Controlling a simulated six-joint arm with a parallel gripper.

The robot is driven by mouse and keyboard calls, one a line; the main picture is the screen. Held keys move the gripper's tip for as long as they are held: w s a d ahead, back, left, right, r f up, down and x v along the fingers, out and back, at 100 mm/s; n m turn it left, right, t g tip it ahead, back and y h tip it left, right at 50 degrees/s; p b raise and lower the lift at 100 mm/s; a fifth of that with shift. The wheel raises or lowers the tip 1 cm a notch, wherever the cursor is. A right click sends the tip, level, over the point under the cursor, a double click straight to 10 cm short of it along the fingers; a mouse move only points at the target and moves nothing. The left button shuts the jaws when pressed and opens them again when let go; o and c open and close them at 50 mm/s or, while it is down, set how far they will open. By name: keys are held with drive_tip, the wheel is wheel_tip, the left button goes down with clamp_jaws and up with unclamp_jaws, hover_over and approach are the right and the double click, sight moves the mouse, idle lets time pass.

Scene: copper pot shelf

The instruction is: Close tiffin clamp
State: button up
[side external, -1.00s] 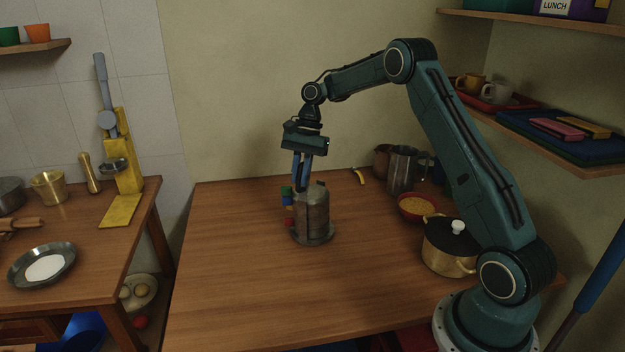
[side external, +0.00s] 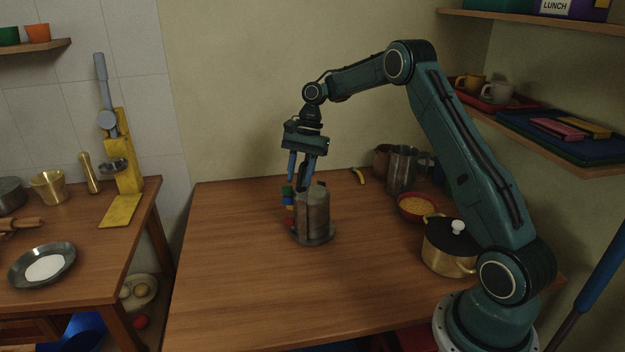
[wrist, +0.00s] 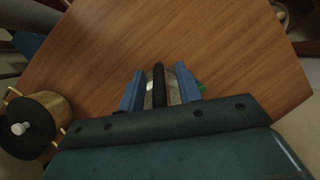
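The tiffin (side external: 315,212) is a grey metal stacked cylinder standing upright on a round base on the wooden table (side external: 230,290). Coloured pieces, green, blue and red (side external: 288,204), show along its left side. My gripper (side external: 301,182) points down just above the tiffin's top, its blue fingers apart. In the wrist view, the blue fingers (wrist: 160,90) stand on either side of a dark bar, with the tiffin's metal top (wrist: 174,92) partly showing behind. The clamp's exact position cannot be made out.
A brass pot with a black lid (side external: 450,248), a red bowl of yellow food (side external: 416,208) and metal jugs (side external: 401,170) stand to the right. The table's left and front are clear.

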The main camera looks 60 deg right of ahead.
drive_tip(key=shift+a+h, duration=0.65)
drive_tip(key=shift+h, duration=0.05)
drive_tip(key=shift+a+f+h, duration=1.45)
drive_tip(key=shift+a+h, duration=1.05)
drive_tip(key=shift+h, duration=1.3)
drive_tip(key=v, duration=1.4)
drive_tip(key=s+r+n+t+y, duration=0.1)
drive_tip(key=s+r+n, duration=0.3)
drive_tip(key=s, duration=0.6)
drive_tip(key=s+r+n+t+y, duration=0.1)
drive_tip(key=s+r+n+t, duration=0.2)
drive_tip(key=s, duration=0.8)
drive_tip(key=shift+r+n+y, duration=0.4)
drive_tip(key=shift+r+n, duration=0.4)
drive_tip(key=shift+n, duration=0.5)
